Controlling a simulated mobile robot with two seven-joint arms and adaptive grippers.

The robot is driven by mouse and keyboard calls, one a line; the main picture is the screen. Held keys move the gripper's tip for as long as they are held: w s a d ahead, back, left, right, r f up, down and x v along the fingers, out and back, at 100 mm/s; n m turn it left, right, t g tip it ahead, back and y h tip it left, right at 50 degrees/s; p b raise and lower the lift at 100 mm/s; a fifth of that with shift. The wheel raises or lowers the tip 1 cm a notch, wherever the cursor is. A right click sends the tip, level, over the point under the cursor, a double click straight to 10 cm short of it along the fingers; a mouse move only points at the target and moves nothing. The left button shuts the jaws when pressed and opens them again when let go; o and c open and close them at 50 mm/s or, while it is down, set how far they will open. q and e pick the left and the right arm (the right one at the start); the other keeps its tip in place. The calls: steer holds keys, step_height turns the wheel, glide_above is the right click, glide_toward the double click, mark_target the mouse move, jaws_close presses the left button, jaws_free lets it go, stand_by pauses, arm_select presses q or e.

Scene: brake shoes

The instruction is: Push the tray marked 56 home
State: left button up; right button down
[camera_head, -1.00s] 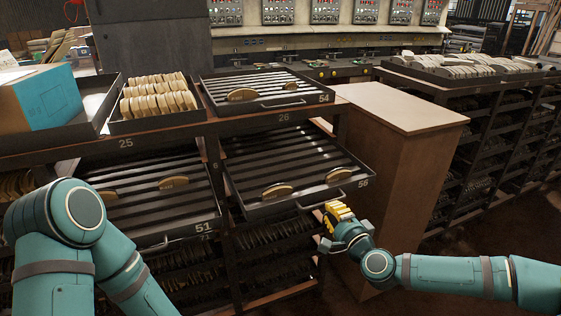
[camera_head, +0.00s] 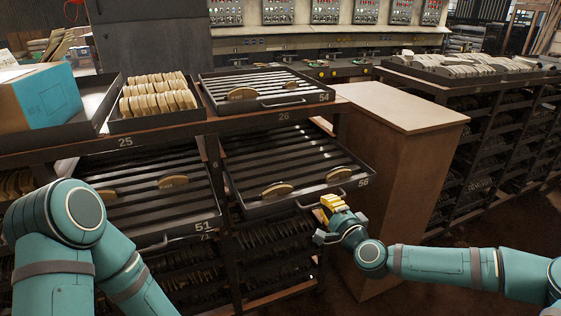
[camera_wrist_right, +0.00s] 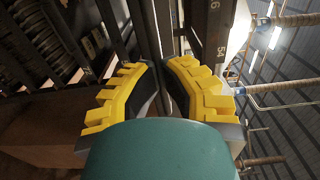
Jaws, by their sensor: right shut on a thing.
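The tray marked 56 (camera_head: 362,183) is a dark ridged metal tray, pulled out of the rack towards me at lower centre. It carries brake shoes, one at its left front (camera_head: 277,190) and one at its right front (camera_head: 338,175). A thin handle runs along its front wall. My right gripper (camera_head: 329,202), with yellow finger pads, is at this handle, shut on it. In the right wrist view the fingertips (camera_wrist_right: 162,68) come together at a dark edge; the handle itself is hard to make out. My left arm is at the left, but its gripper is out of the picture.
The tray marked 51 (camera_head: 203,227) also sticks out, left of 56. Above is the tray marked 54 (camera_head: 322,98). A brown wooden cabinet (camera_head: 400,170) stands close on the right of tray 56. Rack shelves with stored shoes lie below.

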mark_target(286, 157)
steer(key=b+x, duration=0.1)
steer(key=x, duration=0.3)
steer(key=shift+w+a, duration=0.1)
steer(key=shift+w, duration=0.25)
steer(key=shift+b+x, duration=0.5)
steer(key=shift+x, duration=10.8)
steer(key=shift+w+a, duration=0.2)
steer(key=shift+w, duration=0.2)
